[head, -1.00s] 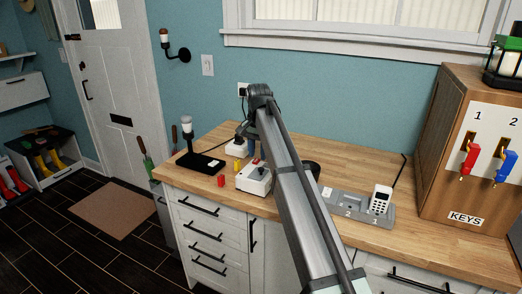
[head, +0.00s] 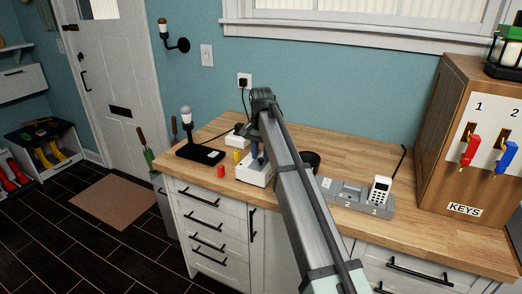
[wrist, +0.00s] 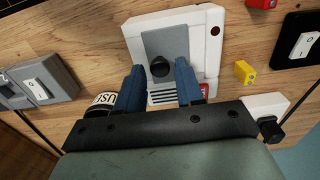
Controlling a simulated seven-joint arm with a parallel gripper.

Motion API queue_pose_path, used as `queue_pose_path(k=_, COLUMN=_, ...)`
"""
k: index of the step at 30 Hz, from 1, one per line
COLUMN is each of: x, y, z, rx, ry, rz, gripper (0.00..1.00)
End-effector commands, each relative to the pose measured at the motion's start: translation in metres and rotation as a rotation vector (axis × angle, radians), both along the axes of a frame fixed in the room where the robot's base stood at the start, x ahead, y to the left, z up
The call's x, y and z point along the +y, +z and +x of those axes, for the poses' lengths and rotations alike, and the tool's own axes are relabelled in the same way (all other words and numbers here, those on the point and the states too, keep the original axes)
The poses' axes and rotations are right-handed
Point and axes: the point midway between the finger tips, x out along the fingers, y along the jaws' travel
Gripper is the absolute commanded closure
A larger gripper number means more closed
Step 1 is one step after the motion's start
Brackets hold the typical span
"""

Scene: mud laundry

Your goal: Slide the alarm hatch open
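The alarm box (wrist: 213,30) is white and stands on the wooden counter; it also shows in the head view (head: 247,177), partly behind my arm. Its hatch (wrist: 178,40) is a grey panel with a round black knob (wrist: 160,67). Slatted vents and a bit of red show at the panel's near edge. My gripper (wrist: 160,70) is open, with its blue fingers on either side of the knob. I cannot tell whether either finger touches the knob. In the head view my gripper (head: 256,157) is mostly hidden behind my arm, over the box.
Close by are a yellow block (wrist: 245,72), a red block (head: 221,171), a black lamp base (head: 200,155) and a white plug-like box (wrist: 268,106). A dark round pot (head: 311,158) and a grey dock (head: 345,200) stand right. The key cabinet (head: 440,150) is farther right.

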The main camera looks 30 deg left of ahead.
Motion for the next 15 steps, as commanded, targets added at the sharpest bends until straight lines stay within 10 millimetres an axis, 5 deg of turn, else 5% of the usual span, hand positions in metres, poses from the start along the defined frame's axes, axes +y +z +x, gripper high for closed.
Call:
queue_pose_path(k=5, x=0.001, y=0.022, z=0.001, rx=-0.002, ry=0.000, rz=0.001, gripper=0.63)
queue_pose_path(k=15, x=-0.040, y=0.022, z=-0.001, rx=0.000, ry=-0.001, rz=0.000, gripper=0.63)
